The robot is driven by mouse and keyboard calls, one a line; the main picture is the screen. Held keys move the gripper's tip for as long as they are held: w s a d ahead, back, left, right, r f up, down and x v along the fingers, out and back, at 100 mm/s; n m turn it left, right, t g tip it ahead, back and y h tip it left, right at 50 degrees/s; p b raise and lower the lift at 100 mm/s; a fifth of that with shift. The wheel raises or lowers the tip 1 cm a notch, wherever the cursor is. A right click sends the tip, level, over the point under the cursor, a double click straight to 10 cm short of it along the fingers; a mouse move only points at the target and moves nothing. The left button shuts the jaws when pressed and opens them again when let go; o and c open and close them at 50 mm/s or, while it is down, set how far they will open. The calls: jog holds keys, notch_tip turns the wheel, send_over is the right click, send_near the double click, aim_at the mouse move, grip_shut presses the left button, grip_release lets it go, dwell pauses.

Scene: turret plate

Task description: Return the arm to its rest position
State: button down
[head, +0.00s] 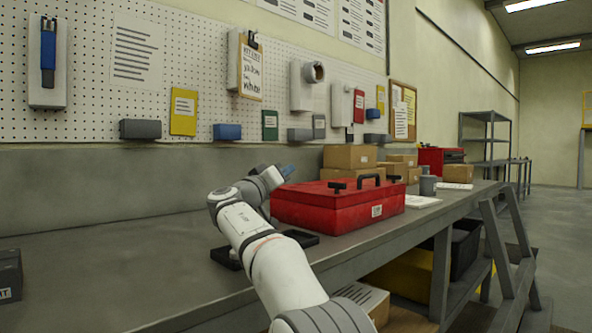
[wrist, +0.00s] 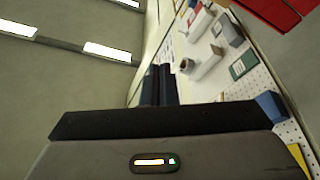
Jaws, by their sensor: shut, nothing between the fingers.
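My white arm reaches up over the workbench (head: 110,255) in the head view, bent at its far end beside the red toolbox (head: 340,203). My gripper (wrist: 159,72) shows in the wrist view as two dark fingers close together. They are shut with nothing between them and point out into open air. A flat black tray-like piece (head: 303,239) lies on the bench, partly hidden behind my arm.
A pegboard (head: 95,85) with bins and cards hangs behind the bench. Cardboard boxes (head: 350,156) stand behind the toolbox. A dark grey block (head: 9,277) sits at the left edge. The bench left of my arm is mostly clear.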

jog(key=s+d+f+n+g+y+p, duration=0.15)
jog(key=s+d+g+y+p, duration=0.5)
jog(key=s+d+p, duration=0.9)
jog(key=s+a+f+g+y+p, duration=0.1)
jog(key=s+f+g+y+p, duration=0.1)
jog(key=s+p, duration=0.4)
jog(key=s+a+f+g+y+p, duration=0.1)
jog(key=s+p, duration=0.5)
jog(key=s, duration=0.8)
jog(key=s+a+f+g+y+p, duration=0.1)
jog(key=s+f+g+y+p, duration=0.2)
jog(key=s+p, duration=0.3)
jog(key=s+g+y, duration=0.1)
jog(key=s, duration=0.3)
jog(key=shift+s+a+f+p, duration=0.15)
jog(key=shift+a+f+p, duration=0.1)
jog(key=shift+f+p, duration=0.1)
jog(key=shift+r+n, duration=0.15)
jog(key=shift+n, duration=0.1)
jog(key=c, duration=2.2)
grip_release()
